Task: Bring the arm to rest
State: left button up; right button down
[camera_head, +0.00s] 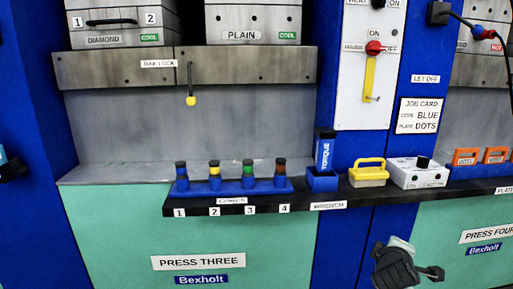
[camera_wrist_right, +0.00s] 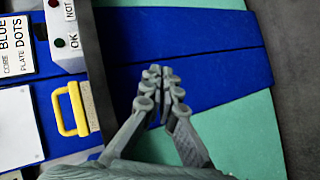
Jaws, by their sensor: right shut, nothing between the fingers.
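My right gripper (camera_head: 402,246) is low in the head view, in front of the blue panel between the two presses and below the dark shelf (camera_head: 240,203). In the wrist view its fingers (camera_wrist_right: 160,78) are together with nothing between them, in front of the blue panel (camera_wrist_right: 205,60). It appears clear of the shelf and the things on it. My left gripper is not in the head view.
The shelf carries a rack of cores (camera_head: 230,188), a blue torque wrench holder (camera_head: 322,180), a yellow-handled block (camera_head: 368,173) and a white box with lights (camera_head: 417,173). Press Three (camera_head: 200,240) stands left and Press Four (camera_head: 470,222) right. A red switch (camera_head: 375,48) is above.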

pick_arm(q)
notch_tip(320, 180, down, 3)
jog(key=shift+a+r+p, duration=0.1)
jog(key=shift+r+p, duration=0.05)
jog(key=shift+p, duration=0.25)
pick_arm(e)
jog(key=s+a+f+m+g+y, duration=0.2)
jog(key=s+f, duration=0.6)
jog(key=s, duration=0.2)
jog(key=s+a+f+m+g+y, duration=0.1)
jog(key=s+a+f+m+g, duration=0.2)
jog(key=s+f, duration=0.6)
jog(key=s+a+f+m+g+y, duration=0.2)
jog(key=s+f+g, duration=0.1)
jog(key=s+f, duration=0.6)
jog(key=s, duration=0.3)
jog(key=shift+a+f+m+y, duration=0.25)
jog(key=shift+a+m+y, duration=0.05)
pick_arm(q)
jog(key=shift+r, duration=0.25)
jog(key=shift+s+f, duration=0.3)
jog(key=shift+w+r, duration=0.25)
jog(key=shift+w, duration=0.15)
